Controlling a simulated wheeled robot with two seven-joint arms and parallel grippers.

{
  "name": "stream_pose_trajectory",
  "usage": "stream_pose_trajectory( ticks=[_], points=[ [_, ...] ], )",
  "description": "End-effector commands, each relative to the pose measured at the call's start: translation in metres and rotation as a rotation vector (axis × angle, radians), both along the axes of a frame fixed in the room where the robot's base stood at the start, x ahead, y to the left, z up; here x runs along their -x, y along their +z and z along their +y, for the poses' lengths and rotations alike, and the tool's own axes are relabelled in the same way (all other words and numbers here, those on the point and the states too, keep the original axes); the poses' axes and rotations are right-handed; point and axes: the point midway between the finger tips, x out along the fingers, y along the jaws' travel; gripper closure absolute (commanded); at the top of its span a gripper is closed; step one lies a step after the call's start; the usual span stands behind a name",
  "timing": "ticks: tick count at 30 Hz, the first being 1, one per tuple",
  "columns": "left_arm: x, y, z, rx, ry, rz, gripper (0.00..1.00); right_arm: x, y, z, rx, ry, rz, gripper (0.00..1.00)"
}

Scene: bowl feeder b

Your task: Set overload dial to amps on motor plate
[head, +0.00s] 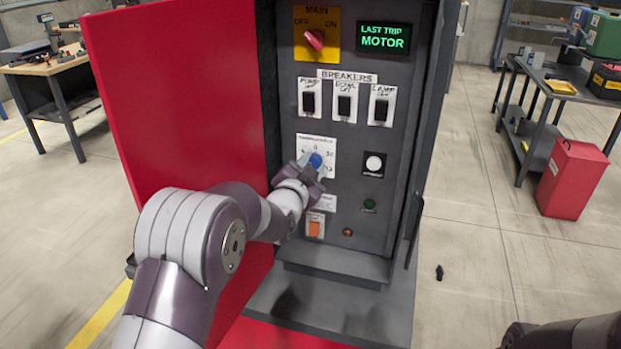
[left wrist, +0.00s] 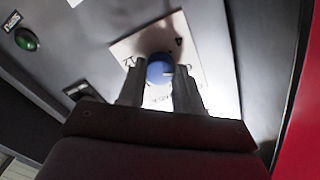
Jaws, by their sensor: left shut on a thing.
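The overload dial (head: 316,160) is a blue knob on a white scale plate (head: 328,141) in the middle of the grey control panel. Some scale marks show around it, but they are too small or covered to read surely. My left gripper (head: 311,168) is shut on the dial. In the left wrist view the blue dial (left wrist: 160,70) sits between the two fingers of my left gripper (left wrist: 160,88), with a light pointer mark on it. No motor plate can be made out. The dark shape at the lower right edge is part of my right arm; its gripper is out of view.
The red cabinet door (head: 180,90) stands open at left. Above the dial are three breakers (head: 344,106), the red main switch (head: 315,40) and a display (head: 383,38) reading "LAST TRIP MOTOR".

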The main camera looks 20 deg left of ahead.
Motion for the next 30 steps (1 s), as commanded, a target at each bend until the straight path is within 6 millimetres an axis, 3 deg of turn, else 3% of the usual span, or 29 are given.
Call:
stream_pose_trajectory(
  ticks=[9, 26, 27, 29, 30],
  points=[
    [0.000, -0.002, -0.001, -0.122, -0.001, -0.003, 0.96, 0.000, -0.019, 0.000, 0.000, 0.000, 0.000, 0.57],
    [0.000, -0.001, -0.001, -0.150, -0.001, -0.002, 0.96, 0.000, -0.021, 0.000, 0.000, 0.000, 0.000, 0.57],
    [0.000, -0.001, -0.001, -0.150, -0.001, -0.002, 0.59, 0.000, -0.021, 0.000, 0.000, 0.000, 0.000, 0.57],
    [0.000, -0.001, -0.001, -0.150, 0.000, -0.002, 0.40, 0.000, -0.021, 0.000, 0.000, 0.000, 0.000, 0.57],
    [0.000, -0.001, -0.001, -0.150, 0.000, -0.002, 0.40, 0.000, -0.021, 0.000, 0.000, 0.000, 0.000, 0.57]
  ],
)
